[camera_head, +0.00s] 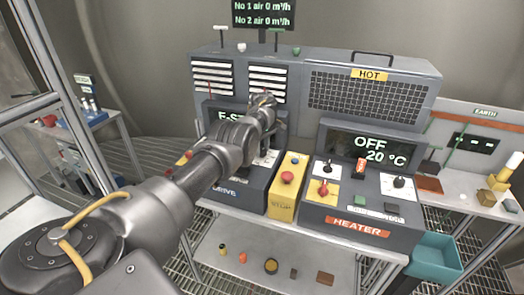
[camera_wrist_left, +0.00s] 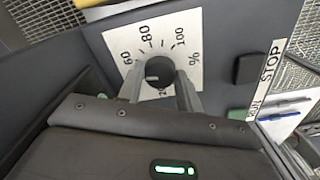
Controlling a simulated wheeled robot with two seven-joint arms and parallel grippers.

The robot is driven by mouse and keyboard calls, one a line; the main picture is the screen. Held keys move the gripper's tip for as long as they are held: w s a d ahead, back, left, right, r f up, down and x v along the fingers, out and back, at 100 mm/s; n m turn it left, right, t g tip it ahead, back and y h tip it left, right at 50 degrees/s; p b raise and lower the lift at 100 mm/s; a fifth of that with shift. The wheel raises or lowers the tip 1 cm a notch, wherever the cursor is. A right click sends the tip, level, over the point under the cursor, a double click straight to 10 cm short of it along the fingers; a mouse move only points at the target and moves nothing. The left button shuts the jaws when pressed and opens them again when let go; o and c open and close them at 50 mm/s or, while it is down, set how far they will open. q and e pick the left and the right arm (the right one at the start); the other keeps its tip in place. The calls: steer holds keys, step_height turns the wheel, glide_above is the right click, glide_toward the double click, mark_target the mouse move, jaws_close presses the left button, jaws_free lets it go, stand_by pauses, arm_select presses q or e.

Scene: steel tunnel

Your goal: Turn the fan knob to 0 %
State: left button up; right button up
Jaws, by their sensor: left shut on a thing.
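The fan knob (camera_wrist_left: 159,70) is a dark round knob on a white dial plate (camera_wrist_left: 183,40) marked 60, 80, 100 and %; the lower numbers are mostly covered by my gripper. A short pale mark shows on the knob's left side, but its exact reading is unclear. My left gripper (camera_wrist_left: 160,82) is shut on the knob, one finger on each side. In the head view my left arm reaches over the drive box (camera_head: 225,191) and hides the knob. The box's display (camera_head: 228,115) reads "E-ST", the rest covered. My right gripper is out of view.
A yellow box with a red stop button (camera_head: 287,177) stands just right of the drive box. Further right is the heater box (camera_head: 350,229), showing OFF and 20 °C. Small black and green buttons (camera_wrist_left: 249,69) sit beside the dial. A teal bin (camera_head: 436,257) hangs at right.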

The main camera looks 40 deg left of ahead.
mark_target(262, 150)
arm_select(q)
steer(key=shift+n+b, duration=0.4)
steer(key=shift+n, duration=0.7)
steer(key=o, duration=1)
step_height(262, 150, up, 11)
steer(key=b, duration=0.2)
steer(key=shift+b, duration=0.35)
steer(key=shift+f, duration=0.15)
